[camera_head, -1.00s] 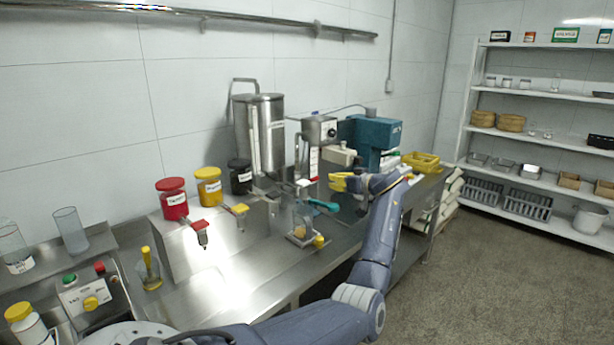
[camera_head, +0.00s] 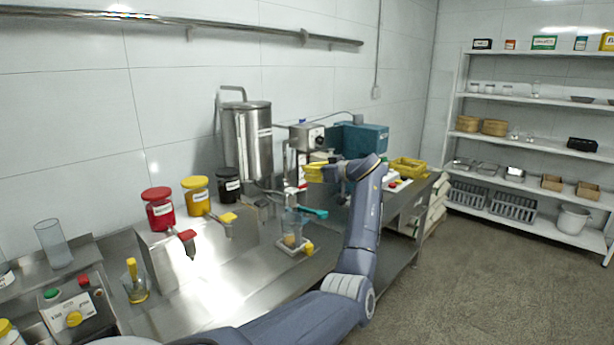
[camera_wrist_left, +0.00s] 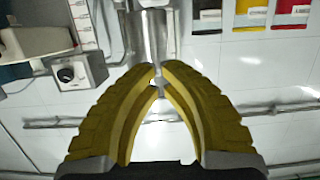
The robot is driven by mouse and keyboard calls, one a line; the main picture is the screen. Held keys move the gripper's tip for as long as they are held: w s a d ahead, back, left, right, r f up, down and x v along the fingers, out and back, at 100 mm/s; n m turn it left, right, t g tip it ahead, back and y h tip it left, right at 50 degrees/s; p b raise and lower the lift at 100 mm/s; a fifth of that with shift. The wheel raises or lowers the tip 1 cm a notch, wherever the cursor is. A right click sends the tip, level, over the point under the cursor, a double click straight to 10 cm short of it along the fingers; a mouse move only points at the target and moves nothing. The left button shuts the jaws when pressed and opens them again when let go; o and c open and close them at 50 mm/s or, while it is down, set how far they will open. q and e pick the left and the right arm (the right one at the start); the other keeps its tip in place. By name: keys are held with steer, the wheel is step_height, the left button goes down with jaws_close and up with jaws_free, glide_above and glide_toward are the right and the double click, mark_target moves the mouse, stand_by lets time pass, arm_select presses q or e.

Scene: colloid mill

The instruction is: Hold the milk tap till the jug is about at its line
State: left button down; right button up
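A clear jug (camera_head: 291,226) stands on the steel bench at the front of the tall steel tank (camera_head: 248,142), on a small base with a yellow part. Its bottom looks yellowish; its fill level and line are too small to read. A teal lever (camera_head: 314,212) sticks out to the right beside the jug's top. My left gripper (camera_head: 312,172), with yellow fingers, is above and right of the jug, apart from it. In the left wrist view the fingertips (camera_wrist_left: 158,78) meet with nothing clear between them, a steel cylinder (camera_wrist_left: 147,35) behind. My right gripper is not in view.
Red (camera_head: 158,207) and yellow (camera_head: 197,196) lidded jars and a black one (camera_head: 228,184) stand left of the tank. A teal machine (camera_head: 360,143) and a yellow crate (camera_head: 408,167) are at the right.

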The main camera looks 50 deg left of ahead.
arm_select(q)
glide_above(294, 190)
steer(key=shift+s+d+f, duration=0.1)
steer(key=shift+d+f, duration=0.15)
steer(key=shift+f, duration=0.7)
steer(key=shift+a+f, duration=0.2)
steer(key=shift+f, duration=0.3)
steer(key=shift+a+f, duration=0.15)
steer(key=shift+f, duration=1.45)
steer(key=shift+f, duration=0.9)
stand_by(3.7)
